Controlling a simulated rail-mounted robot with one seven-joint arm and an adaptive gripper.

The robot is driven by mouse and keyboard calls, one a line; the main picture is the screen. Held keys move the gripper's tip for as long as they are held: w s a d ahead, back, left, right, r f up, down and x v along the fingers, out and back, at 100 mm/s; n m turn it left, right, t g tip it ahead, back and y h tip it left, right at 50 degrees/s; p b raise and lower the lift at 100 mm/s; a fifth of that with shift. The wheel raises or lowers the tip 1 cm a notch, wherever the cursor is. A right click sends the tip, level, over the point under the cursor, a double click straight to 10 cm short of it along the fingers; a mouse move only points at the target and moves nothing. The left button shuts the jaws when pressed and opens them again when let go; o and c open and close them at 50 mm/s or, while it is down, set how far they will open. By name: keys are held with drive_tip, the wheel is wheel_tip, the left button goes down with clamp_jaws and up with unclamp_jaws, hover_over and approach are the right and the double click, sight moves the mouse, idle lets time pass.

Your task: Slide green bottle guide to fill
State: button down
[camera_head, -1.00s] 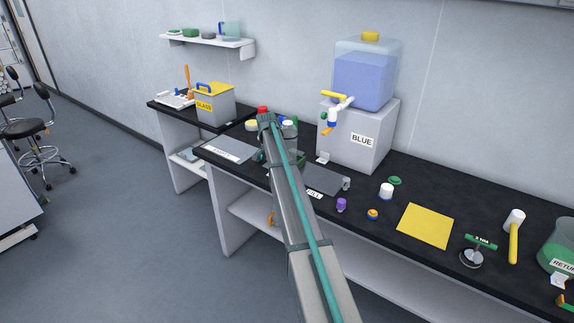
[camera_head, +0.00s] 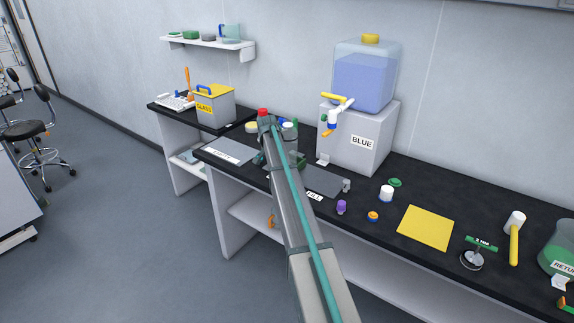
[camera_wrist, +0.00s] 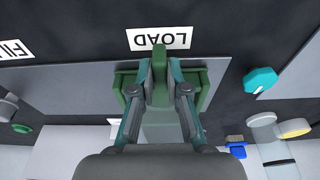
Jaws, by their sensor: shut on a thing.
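In the wrist view my gripper (camera_wrist: 160,68) is shut on the upright green tab of the green bottle guide (camera_wrist: 208,92). The guide's green sides show to the left and right of the fingers. It lies beside the LOAD label (camera_wrist: 160,39), on a grey strip. The FILL label (camera_wrist: 14,50) is further left in this view. In the head view my arm hides the gripper and most of the guide; a green part (camera_head: 300,160) shows just right of the arm. The FILL label (camera_head: 314,196) is right of the arm there. I cannot see whether the guide holds a bottle.
The BLUE dispenser (camera_head: 365,80) with its tap stands behind, on a white block (camera_head: 365,142). A purple item (camera_head: 341,207), a white-capped jar (camera_head: 386,193) and a yellow mat (camera_head: 425,227) are on the right. A teal hexagonal item (camera_wrist: 260,80) sits near the guide in the wrist view.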

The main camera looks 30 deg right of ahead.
drive_tip(key=shift+s, duration=0.2)
drive_tip(key=shift+s+d, duration=0.45)
drive_tip(key=shift+s, duration=0.35)
drive_tip(key=shift+s+d, duration=0.45)
drive_tip(key=shift+s, duration=0.35)
drive_tip(key=shift+s+d, duration=0.1)
drive_tip(key=shift+s, duration=0.05)
drive_tip(key=shift+s+d, duration=0.45)
drive_tip(key=shift+s, duration=0.35)
drive_tip(key=shift+s+d, duration=0.4)
drive_tip(key=shift+s, duration=0.55)
drive_tip(key=shift+s+d+p, duration=0.2)
drive_tip(key=shift+s+d, duration=0.3)
drive_tip(key=shift+s, duration=0.35)
drive_tip(key=shift+s+d+p, duration=0.15)
drive_tip(key=shift+s+d, duration=0.3)
drive_tip(key=shift+s, duration=0.45)
drive_tip(key=shift+s+d, duration=0.45)
drive_tip(key=shift+s, duration=0.4)
drive_tip(key=shift+s+d, duration=0.45)
drive_tip(key=shift+s, duration=0.45)
